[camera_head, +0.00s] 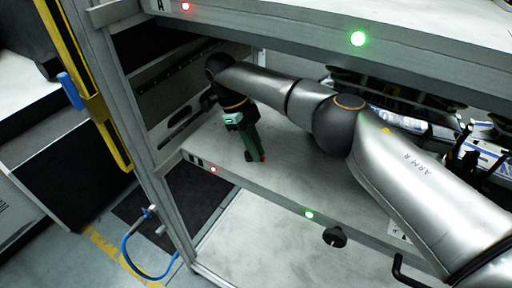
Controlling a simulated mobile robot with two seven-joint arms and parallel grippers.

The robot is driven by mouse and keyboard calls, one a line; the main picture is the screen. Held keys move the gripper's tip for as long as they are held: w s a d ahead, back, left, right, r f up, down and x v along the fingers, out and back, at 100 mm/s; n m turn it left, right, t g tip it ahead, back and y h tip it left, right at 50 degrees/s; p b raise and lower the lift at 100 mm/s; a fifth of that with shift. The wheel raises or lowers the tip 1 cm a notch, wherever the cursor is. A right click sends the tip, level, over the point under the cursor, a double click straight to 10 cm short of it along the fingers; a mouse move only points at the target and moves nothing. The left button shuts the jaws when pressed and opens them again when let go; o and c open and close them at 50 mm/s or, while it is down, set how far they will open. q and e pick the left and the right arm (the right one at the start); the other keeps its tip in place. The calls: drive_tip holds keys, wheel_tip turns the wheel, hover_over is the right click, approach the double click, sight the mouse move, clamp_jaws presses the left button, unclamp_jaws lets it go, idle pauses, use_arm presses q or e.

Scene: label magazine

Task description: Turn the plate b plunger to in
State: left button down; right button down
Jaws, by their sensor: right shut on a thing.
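My right arm comes in from the right and reaches over the lower plate (290,175), whose front edge carries a small dark label at its left end; I cannot read the label well. My right gripper (256,157), with dark green fingers, points down at the plate. A black knob (334,237) sticks out below the plate's front edge, apart from the gripper. I cannot tell for sure which part is the plunger. My left gripper is not in view.
An upper plate (270,24) marked A hangs over my arm, with a red and a green light. The lower edge also has a red light (213,169) and a green light (309,214). A frame post (150,160) stands left. A blue hose (135,262) hangs lower left.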

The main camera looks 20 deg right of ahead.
drive_tip(key=shift+a+m, duration=0.1)
drive_tip(key=shift+m, duration=0.2)
drive_tip(key=c, duration=0.9)
unclamp_jaws()
